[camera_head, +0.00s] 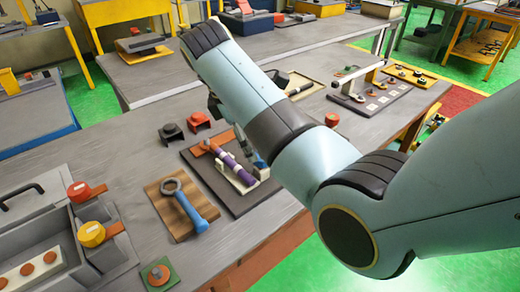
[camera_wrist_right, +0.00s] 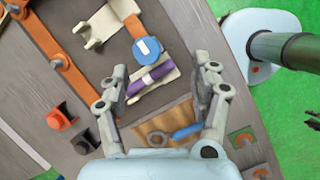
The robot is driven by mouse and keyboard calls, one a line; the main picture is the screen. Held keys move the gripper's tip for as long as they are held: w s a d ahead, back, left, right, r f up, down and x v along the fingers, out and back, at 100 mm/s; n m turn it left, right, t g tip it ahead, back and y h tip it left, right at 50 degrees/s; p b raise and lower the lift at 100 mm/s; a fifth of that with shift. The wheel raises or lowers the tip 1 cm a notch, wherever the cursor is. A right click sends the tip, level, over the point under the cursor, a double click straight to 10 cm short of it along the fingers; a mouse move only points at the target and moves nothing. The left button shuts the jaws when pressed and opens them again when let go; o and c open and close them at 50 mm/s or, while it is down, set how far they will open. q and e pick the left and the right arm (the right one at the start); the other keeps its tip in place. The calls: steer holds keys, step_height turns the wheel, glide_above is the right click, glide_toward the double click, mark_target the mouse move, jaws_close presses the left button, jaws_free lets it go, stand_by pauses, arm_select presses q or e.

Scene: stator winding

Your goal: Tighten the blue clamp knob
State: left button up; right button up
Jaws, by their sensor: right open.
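The blue clamp knob (camera_wrist_right: 146,48) shows in the right wrist view as a round disc with a white mark, at the end of an orange bar (camera_wrist_right: 134,26). Just below it, a purple cylinder (camera_wrist_right: 150,80) lies in a cream holder (camera_wrist_right: 168,74). The purple cylinder also shows in the head view (camera_head: 224,157), but I cannot make out the knob there. My right gripper (camera_wrist_right: 163,68) is open and empty, its fingers spread on either side of the cylinder and holder. In the head view my right arm hides most of it. My left gripper is not in view.
A blue ring-ended tool (camera_head: 190,207) lies on a wooden board (camera_head: 158,203) in front of the fixture. A red block (camera_head: 199,121) and a black block (camera_head: 170,132) stand behind it. A grey tray with yellow and red knobs (camera_head: 91,233) is at left.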

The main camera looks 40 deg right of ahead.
steer(key=d+f, duration=0.1)
steer(key=f, duration=0.1)
steer(key=w+d+f+n, duration=0.1)
steer(key=f, duration=0.1)
steer(key=d+f+n, duration=0.1)
steer(key=f, duration=0.2)
steer(key=shift+w+f+g, duration=0.1)
steer(key=shift+w+g, duration=0.2)
steer(key=shift+c, duration=0.5)
steer(key=c, duration=1.1)
steer(key=shift+o, duration=0.2)
